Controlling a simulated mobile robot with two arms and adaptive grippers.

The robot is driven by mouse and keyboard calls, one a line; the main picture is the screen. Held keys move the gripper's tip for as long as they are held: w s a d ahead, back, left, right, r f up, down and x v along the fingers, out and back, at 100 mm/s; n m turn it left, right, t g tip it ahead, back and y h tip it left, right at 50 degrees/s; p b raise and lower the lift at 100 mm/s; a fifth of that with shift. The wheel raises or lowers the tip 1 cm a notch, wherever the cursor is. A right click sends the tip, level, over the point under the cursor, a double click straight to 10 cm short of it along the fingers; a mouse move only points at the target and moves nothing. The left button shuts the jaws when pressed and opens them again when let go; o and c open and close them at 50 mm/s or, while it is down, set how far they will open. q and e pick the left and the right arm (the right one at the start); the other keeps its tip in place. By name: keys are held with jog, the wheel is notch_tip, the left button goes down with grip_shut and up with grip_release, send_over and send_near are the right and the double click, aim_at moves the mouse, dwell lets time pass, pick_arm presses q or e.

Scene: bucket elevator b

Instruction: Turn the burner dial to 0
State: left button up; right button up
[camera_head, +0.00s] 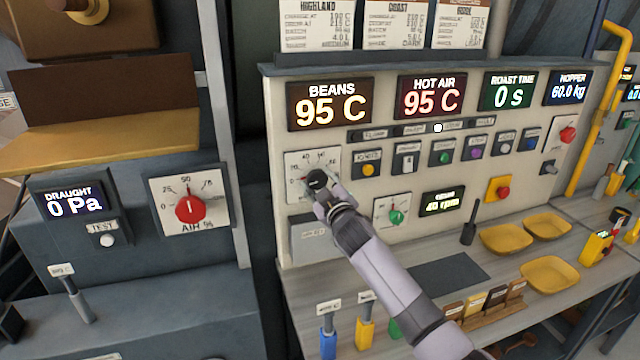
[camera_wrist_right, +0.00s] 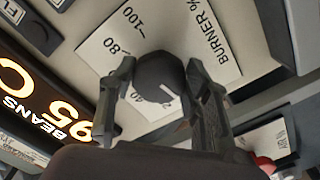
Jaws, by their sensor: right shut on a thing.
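The burner dial (camera_wrist_right: 160,75) is a dark round knob on a white plate marked BURNER % (camera_wrist_right: 205,40) in the right wrist view. Its short white pointer line faces the lower right, away from the 80 and 100 marks; the 0 mark is hidden there. In the head view the dial's plate (camera_head: 296,163) is at the left end of the roaster panel, and the gripper covers much of it. My right gripper (camera_head: 318,184) is shut on the knob, one finger on each side. My left gripper is out of view.
The air dial (camera_head: 190,208), with a red knob, is on a separate panel to the left. Buttons and a smaller green-knobbed dial (camera_head: 397,216) are close to my right arm. Below, the counter holds yellow trays (camera_head: 506,239) and upright tools (camera_head: 365,332).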

jog(key=o, duration=1.2)
jog(key=shift+c, duration=0.2)
jog(key=v, duration=1.2)
